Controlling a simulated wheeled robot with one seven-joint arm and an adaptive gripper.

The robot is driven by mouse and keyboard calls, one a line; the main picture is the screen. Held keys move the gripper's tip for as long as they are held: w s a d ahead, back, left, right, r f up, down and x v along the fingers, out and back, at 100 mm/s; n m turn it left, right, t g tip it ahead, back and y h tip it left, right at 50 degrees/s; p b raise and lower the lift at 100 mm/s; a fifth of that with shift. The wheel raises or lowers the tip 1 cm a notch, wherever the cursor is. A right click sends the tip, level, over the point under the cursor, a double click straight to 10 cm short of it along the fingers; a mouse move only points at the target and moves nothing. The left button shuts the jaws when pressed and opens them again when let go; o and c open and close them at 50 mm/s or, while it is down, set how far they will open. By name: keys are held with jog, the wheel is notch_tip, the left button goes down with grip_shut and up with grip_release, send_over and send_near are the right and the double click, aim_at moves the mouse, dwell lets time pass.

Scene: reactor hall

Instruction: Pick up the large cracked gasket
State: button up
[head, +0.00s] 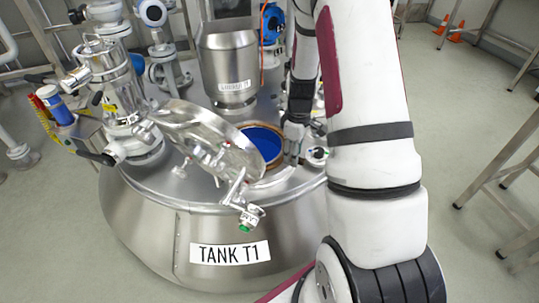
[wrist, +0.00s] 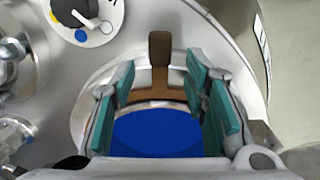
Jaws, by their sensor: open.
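The gasket, a brown ring with an upright tab (wrist: 160,50), lies around the rim of the round opening in the tank top. Its brown edge also shows in the head view (head: 258,124). I cannot make out a crack in it. My gripper (wrist: 160,78) is open. In the wrist view its two teal-padded fingers stand on either side of the tab and ring, with the tab between and slightly beyond them. I cannot tell whether they touch it. In the head view my gripper (head: 293,142) is at the right side of the opening, partly hiding the ring.
Blue liquid or surface (head: 265,142) fills the opening of TANK T1 (head: 150,235). The open steel lid (head: 210,135) leans over the opening's left. A steel hopper (head: 230,60) stands behind it. A dial (wrist: 88,20) sits close by. A table frame (head: 500,190) is at right.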

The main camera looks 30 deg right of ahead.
jog(key=shift+f, duration=0.45)
grip_shut()
jog(key=shift+r, duration=0.2)
